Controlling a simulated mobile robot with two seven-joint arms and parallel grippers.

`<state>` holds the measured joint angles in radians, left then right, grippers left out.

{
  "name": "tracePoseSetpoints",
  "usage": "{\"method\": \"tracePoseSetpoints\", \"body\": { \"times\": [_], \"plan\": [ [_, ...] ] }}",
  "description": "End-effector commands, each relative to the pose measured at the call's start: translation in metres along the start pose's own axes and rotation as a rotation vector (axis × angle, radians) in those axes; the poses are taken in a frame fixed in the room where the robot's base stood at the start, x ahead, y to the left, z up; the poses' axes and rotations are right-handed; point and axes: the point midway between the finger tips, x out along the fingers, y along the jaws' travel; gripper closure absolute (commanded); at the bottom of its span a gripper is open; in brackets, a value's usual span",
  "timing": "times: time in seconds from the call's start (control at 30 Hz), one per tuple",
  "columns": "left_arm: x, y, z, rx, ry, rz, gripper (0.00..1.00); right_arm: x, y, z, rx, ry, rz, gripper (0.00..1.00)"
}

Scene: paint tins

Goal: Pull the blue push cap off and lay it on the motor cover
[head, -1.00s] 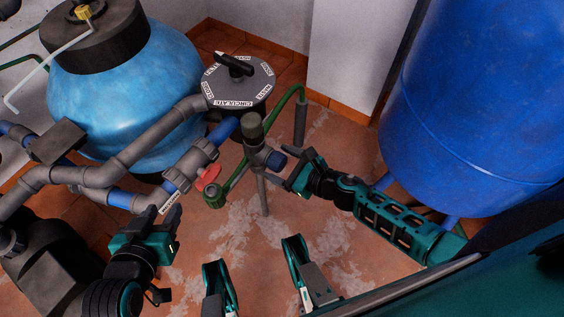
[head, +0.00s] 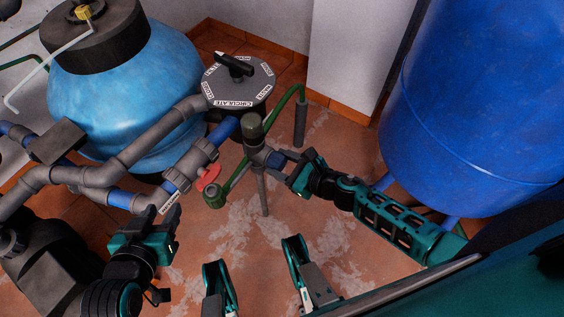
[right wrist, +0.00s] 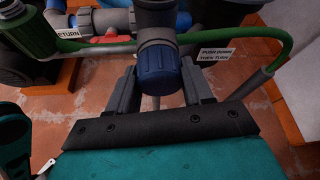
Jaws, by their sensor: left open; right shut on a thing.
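The blue push cap (right wrist: 160,70) is a ribbed round cap on the end of a grey pipe fitting (right wrist: 157,28). In the head view the cap (head: 277,159) shows small at the fitting's right side. My right gripper (right wrist: 160,88) has a finger on each side of the cap and is shut on it; the cap still sits at the fitting's end. My left gripper (head: 172,218) is open and empty, below the pipework on the left. A dark grey boxy housing (head: 62,270) at the lower left appears to be the motor cover.
A red valve handle (head: 208,178) and a green hose (head: 290,96) are close to the fitting. A light blue filter tank (head: 125,95) with a grey selector valve (head: 238,82) stands behind. A large blue tank (head: 480,100) stands right. A "push down then turn" label (right wrist: 217,54) hangs nearby.

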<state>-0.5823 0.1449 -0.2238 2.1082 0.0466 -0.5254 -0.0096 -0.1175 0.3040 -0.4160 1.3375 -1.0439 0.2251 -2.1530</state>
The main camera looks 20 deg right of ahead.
Motion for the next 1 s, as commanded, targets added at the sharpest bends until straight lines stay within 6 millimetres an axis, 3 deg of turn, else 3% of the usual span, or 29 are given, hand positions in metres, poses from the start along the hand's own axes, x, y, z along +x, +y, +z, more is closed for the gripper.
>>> {"method": "tracePoseSetpoints", "body": {
  "times": [1.0],
  "plan": [
    [0.004, -0.001, 0.007, 0.000, -0.003, 0.000, 0.57, -0.034, 0.000, -0.015, 0.000, 0.001, 0.000, 0.87]
  ]
}}
